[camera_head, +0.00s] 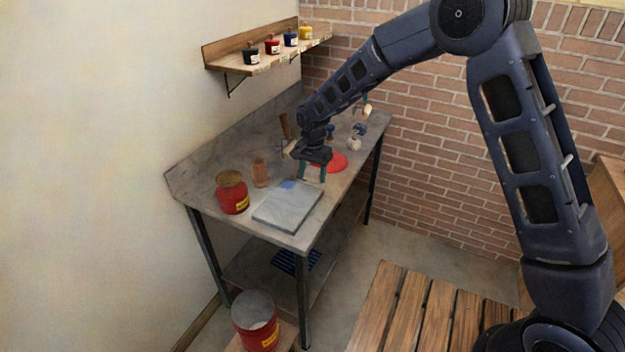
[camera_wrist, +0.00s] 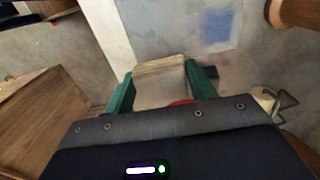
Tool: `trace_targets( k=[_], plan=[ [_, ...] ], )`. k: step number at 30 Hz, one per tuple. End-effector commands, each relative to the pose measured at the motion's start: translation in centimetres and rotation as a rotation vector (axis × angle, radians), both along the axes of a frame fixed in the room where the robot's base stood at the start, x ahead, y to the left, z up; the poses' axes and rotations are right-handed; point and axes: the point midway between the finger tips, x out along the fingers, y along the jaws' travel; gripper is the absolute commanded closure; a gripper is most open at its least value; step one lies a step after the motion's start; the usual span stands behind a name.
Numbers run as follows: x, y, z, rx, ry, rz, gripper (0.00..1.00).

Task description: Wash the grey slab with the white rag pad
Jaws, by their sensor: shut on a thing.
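The grey slab (camera_head: 284,210) lies flat on the grey table near its front end, with a blue patch (camera_head: 287,184) on its far part. In the wrist view the slab (camera_wrist: 165,25) is at the top, and its blue patch (camera_wrist: 216,28) shows clearly. My gripper (camera_head: 309,176) is beyond the slab's far right corner, pointing down. In the wrist view its green fingers (camera_wrist: 161,88) are shut on the pale, off-white rag pad (camera_wrist: 160,75). The pad appears apart from the blue patch; its height over the table is hard to judge.
A red can (camera_head: 232,194) and a copper-brown cup (camera_head: 260,172) stand left of the slab. A red disc (camera_head: 335,161) lies behind my gripper. A red bucket (camera_head: 256,322) stands below the table's front. A wall shelf (camera_head: 262,62) holds several small jars.

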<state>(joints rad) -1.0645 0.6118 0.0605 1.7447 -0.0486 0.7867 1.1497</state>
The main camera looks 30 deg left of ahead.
Motion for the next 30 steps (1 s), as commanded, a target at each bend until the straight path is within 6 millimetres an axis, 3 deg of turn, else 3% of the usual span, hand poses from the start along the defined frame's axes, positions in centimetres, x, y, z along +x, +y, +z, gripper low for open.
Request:
trace_targets(
  k=[15, 30],
  plan=[
    [0.0, 0.0, 4.1, 0.001, 0.0, 0.0, 0.66],
    [0.5, -0.3, 4.2, 0.0, 0.0, -0.002, 0.66]
  ],
)
